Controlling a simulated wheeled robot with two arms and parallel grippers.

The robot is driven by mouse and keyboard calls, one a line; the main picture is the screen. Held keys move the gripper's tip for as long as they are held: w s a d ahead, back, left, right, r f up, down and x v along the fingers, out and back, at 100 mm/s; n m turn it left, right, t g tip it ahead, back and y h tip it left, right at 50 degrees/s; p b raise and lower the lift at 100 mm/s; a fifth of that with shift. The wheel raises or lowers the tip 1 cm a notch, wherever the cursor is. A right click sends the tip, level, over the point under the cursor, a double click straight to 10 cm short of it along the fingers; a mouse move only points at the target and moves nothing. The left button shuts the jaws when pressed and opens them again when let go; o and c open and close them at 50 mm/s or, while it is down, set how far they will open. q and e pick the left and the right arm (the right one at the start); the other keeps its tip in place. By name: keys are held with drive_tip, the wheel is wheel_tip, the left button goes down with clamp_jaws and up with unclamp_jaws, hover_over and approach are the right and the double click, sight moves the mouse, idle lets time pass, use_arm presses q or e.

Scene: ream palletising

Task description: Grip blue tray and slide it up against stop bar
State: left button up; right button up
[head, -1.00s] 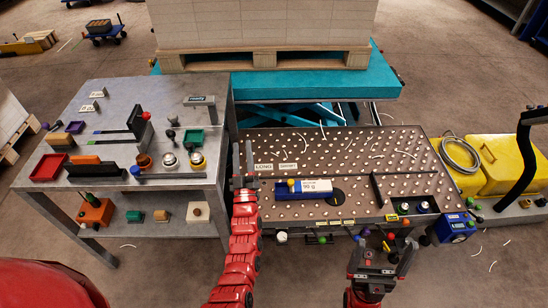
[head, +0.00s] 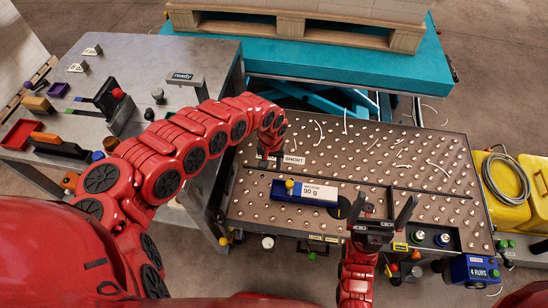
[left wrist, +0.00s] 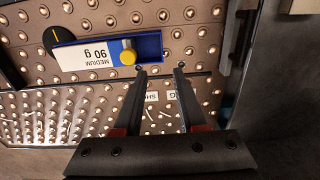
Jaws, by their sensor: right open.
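The blue tray (head: 305,192) lies on the ball-studded table, with a yellow knob at its left end and a white "MEDIUM 90 g" label. It also shows in the left wrist view (left wrist: 150,44). My left gripper (head: 268,160) points down over the table, just beyond the tray's left end. In the left wrist view its two fingers (left wrist: 160,70) are apart with nothing between them, beside the knob. My right gripper (head: 384,208) is open and empty, right of the tray near the front edge. A dark bar (head: 430,192) crosses the table behind the tray; I cannot tell if it is the stop bar.
A black round disc (head: 345,207) sits at the tray's right end. The "SHORT" label (head: 293,160) lies behind the tray. A grey workbench (head: 140,60) stands left, a loaded pallet (head: 300,22) behind. Several white strips lie on the table's far part.

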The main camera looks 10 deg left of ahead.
use_arm(q)
drive_tip(key=b, duration=0.3)
hover_over(272, 189)
drive_tip(key=f, duration=1.2)
drive_tip(key=shift+s, duration=0.25)
wheel_tip(272, 189, down, 5)
drive_tip(key=b, duration=0.3)
drive_tip(key=shift+w+a+f, duration=0.1)
drive_tip(key=shift+a+f, duration=0.05)
drive_tip(key=shift+c, duration=0.2)
clamp_jaws()
idle(0.5)
